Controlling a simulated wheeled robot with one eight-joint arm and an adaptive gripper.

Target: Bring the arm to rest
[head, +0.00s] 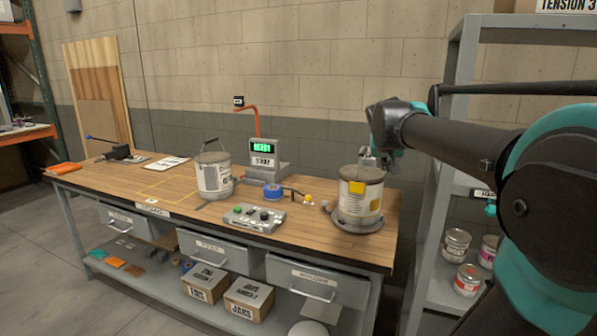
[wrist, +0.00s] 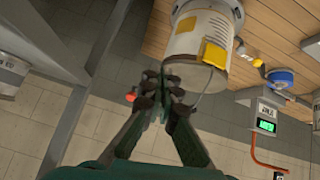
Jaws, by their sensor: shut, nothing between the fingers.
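My arm (head: 450,140) reaches in from the right in the head view, bent over the right end of the workbench. My gripper (wrist: 162,97) is shut and empty in the wrist view, with its fingertips together close to a white paint can. In the head view the gripper is mostly hidden at the arm's end, just above and behind that can. The can (head: 352,210) stands upright on a round grey base (head: 357,226) and has a yellow label. I cannot tell whether the fingers touch it; it also shows in the wrist view (wrist: 200,32).
A second can (head: 214,180) with a wire handle stands mid-bench near a scale with a green display (head: 263,148). A control box (head: 253,217) and blue tape (head: 272,192) lie between. A grey shelf (head: 445,170) with small tins (head: 457,246) stands close on the right.

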